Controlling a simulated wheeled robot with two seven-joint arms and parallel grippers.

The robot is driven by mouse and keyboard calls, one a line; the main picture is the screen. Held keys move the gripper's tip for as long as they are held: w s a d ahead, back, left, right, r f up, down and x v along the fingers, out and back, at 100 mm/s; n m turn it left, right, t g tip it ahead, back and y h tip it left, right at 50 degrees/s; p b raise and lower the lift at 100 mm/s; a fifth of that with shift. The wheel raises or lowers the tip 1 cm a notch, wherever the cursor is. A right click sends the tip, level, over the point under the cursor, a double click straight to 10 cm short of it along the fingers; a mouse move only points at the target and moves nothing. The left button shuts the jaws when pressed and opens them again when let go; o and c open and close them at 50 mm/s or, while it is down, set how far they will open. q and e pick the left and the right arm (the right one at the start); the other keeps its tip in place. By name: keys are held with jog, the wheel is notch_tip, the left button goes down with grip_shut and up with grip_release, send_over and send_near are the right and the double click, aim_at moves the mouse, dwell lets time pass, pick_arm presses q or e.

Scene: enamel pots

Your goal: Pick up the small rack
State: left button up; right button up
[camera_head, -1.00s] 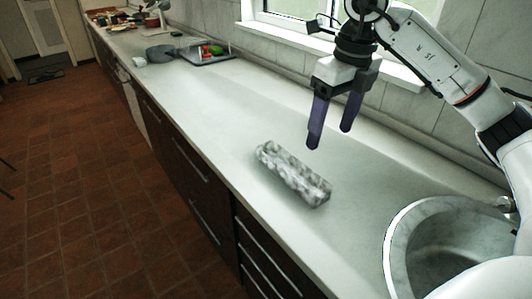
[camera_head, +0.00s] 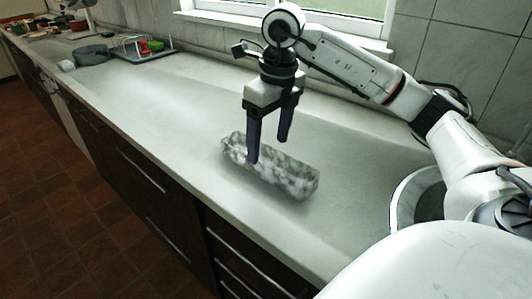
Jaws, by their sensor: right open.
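A long, narrow, grey-and-white mottled piece, which I take for the small rack (camera_head: 285,179), lies on the pale worktop, slanting from upper left to lower right. My right gripper (camera_head: 269,151) points down at it with two dark purple fingers spread apart and nothing held between them. Its left fingertip overlaps the rack's near-middle part in the head view; I cannot tell whether it touches. Its right fingertip shows just behind the rack's far edge. My left gripper is not in view.
The round sink (camera_head: 413,196) is set into the worktop at right, partly hidden by my arm. A grey pan (camera_head: 91,54) and a tray (camera_head: 146,57) with red and green items stand far left. The worktop (camera_head: 150,110) between is clear.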

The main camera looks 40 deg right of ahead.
aim_at(266, 156)
jog(key=f, duration=0.5)
jog(key=shift+w, duration=0.4)
jog(key=c, duration=1.3)
